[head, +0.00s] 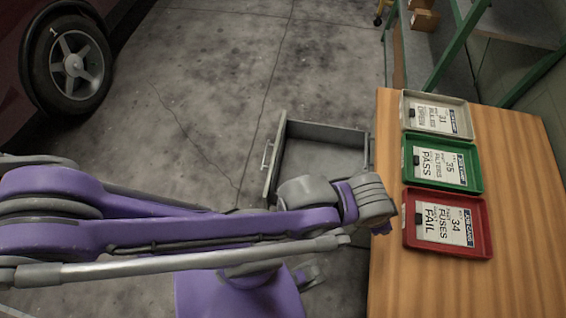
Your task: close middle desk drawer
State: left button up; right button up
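A grey desk drawer (322,131) stands pulled out to the left from under the wooden desk (528,200). Its front panel, with a bar handle (266,156), faces left, away from the desk. The visible part of its inside looks empty. I cannot tell which drawer of the desk it is. My purple and grey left arm reaches in from the left and crosses in front of the drawer's near end, hiding part of it. The arm's grey end segment lies by the desk edge. I can make out no fingers of my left gripper. My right gripper does not show.
A grey tray (462,103), a green tray (480,176) and a red tray (489,245) with labelled cards lie on the desk. A green-framed shelf (455,45) stands behind. A car wheel (77,65) is at upper left. The concrete floor (195,110) left of the drawer is clear.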

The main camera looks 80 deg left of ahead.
aim_at(302, 147)
jog(key=k+j+u, duration=0.15)
jog(key=u, duration=0.3)
jog(key=k+j+u, duration=0.1)
jog(key=j+u, duration=0.2)
jog(key=u, duration=0.15)
jog(key=k+j+u, duration=0.1)
jog(key=j, duration=0.45)
jog(key=k+j+u, duration=0.1)
jog(key=j, duration=0.4)
jog(key=k+j+u, duration=0.15)
jog(key=j, duration=0.4)
